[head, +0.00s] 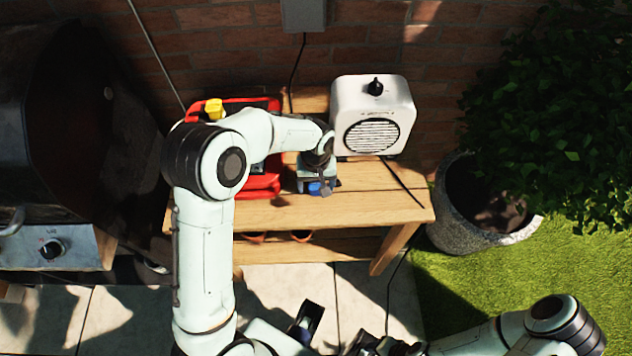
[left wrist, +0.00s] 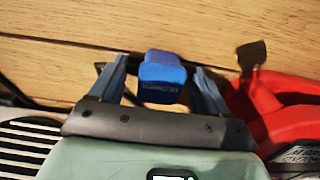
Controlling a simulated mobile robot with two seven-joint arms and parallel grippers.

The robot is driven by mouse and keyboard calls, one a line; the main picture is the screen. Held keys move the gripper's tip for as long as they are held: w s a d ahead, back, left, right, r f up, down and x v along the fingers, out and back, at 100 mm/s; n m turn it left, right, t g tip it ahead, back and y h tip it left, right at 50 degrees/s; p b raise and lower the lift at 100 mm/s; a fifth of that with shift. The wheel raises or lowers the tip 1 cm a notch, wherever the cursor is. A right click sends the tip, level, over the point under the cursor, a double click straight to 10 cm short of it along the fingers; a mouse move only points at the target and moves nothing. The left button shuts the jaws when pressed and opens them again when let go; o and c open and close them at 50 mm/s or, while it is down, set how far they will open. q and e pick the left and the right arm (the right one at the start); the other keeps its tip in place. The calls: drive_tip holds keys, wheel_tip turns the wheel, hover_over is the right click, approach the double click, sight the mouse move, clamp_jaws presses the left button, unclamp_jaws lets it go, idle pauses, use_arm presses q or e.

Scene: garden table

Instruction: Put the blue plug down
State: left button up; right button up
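The blue plug (head: 316,187) is near the front edge of the wooden table (head: 375,207), low over its top. My left gripper (head: 318,178) points down at the table from above. Whether the plug touches the wood is hard to tell. My right gripper (head: 375,345) is low at the bottom edge, partly cut off, and its fingers are unclear.
A red device (head: 262,186) with a yellow part (head: 213,108) stands left of the plug, partly behind my arm. A white box with a round grille (head: 372,115) stands behind right. A dark cable crosses the table's right side. The front right tabletop is clear. A grill (head: 60,150) is at left.

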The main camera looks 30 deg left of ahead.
sight(316, 183)
use_arm(q)
drive_tip(key=shift+r, duration=0.1)
drive_tip(key=shift+r+p, duration=0.3)
wheel_tip(316, 183, up, 12)
drive_tip(key=p, duration=0.1)
drive_tip(key=shift+r, duration=0.2)
idle(0.5)
